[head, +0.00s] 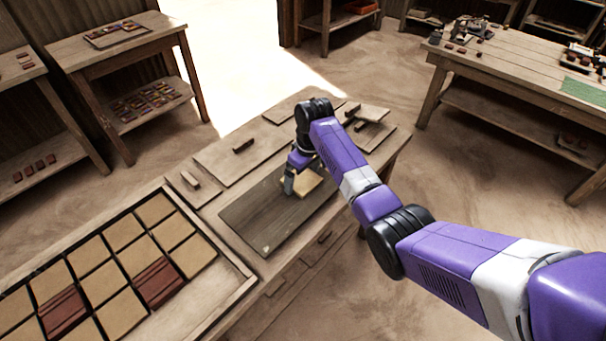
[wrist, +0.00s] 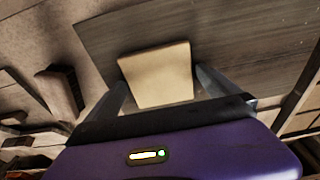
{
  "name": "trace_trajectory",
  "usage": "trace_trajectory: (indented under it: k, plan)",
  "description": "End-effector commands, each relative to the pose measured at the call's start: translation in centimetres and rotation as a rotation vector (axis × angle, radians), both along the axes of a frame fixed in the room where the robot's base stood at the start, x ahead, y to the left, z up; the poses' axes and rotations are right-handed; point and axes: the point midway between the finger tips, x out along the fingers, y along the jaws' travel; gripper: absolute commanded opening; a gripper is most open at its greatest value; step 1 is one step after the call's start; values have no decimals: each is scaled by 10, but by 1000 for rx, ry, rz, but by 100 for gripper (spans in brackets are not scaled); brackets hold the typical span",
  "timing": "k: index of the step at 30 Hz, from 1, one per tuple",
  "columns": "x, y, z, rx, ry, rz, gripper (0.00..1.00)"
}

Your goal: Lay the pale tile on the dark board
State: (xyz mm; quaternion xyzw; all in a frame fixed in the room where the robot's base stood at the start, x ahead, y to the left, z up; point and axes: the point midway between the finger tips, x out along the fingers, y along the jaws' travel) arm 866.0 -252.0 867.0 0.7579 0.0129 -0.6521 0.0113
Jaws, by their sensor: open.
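The pale tile (wrist: 158,75) lies on the dark board (wrist: 230,30), near one end of it, in the wrist view. In the head view the pale tile (head: 306,181) shows partly behind my gripper, on the far part of the dark board (head: 262,222). My gripper (head: 289,187) is low over the board. In the wrist view the fingers of my gripper (wrist: 165,88) are open, one on each side of the tile. A small gap seems to show beside the right finger; contact on the left cannot be told.
A large tray (head: 226,262) of pale and dark red tiles fills the near left of the bench. Small wooden blocks (head: 243,145) lie on boards behind the dark board. Other tables (head: 530,75) stand apart, with open floor between.

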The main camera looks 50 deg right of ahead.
Motion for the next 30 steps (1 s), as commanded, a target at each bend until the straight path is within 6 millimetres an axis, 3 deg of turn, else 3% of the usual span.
trace_trajectory:
  k: [5,21,30]
  plan:
    - [0,-1,12,-1,-3,0,100]
    - [-14,-1,108,-2,-3,1,100]
    - [-18,-1,122,0,0,0,100]
